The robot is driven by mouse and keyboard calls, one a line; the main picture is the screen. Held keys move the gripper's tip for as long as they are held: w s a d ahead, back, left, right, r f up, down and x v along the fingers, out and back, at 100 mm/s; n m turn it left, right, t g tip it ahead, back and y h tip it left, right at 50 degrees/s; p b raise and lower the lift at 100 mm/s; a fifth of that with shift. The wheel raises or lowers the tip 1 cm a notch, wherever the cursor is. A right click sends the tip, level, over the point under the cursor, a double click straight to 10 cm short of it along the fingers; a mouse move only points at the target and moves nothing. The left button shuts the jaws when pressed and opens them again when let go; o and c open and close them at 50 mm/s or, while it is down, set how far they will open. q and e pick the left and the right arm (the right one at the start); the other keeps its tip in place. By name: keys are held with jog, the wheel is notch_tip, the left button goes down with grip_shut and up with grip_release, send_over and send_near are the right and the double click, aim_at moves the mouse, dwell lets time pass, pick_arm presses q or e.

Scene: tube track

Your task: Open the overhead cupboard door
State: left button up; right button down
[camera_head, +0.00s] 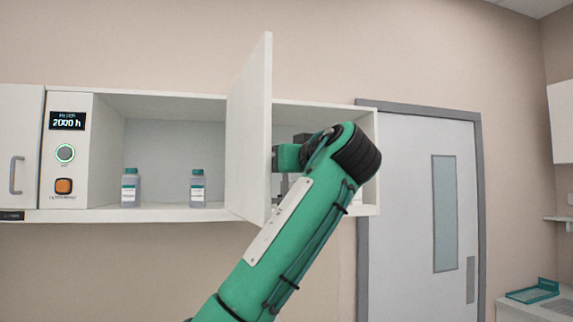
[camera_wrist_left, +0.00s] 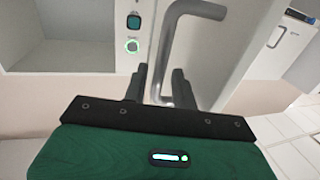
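The white cupboard door (camera_head: 250,125) stands swung far out from the overhead cupboard (camera_head: 165,107), so the inside shows on both sides of it. My green left arm reaches up on the door's right side, and its gripper is mostly hidden there in the head view. In the left wrist view the grey bar handle (camera_wrist_left: 165,42) on the door (camera_wrist_left: 208,50) runs down between the two dark fingers of my left gripper (camera_wrist_left: 161,82). My right gripper is not in view.
Two small bottles (camera_head: 130,188) (camera_head: 197,188) stand on the cupboard floor left of the door. A panel with a display and buttons (camera_head: 65,150) and a closed cupboard door (camera_head: 18,145) are further left. A grey room door (camera_head: 415,200) and a teal tray (camera_head: 532,291) are right.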

pick_arm(q)
jog(key=shift+f, duration=0.1)
jog(key=b+v, duration=0.5)
jog(key=v, duration=0.8)
jog(key=shift+s+d, duration=0.2)
jog(key=shift+s, duration=0.1)
jog(key=shift+w+f, duration=0.1)
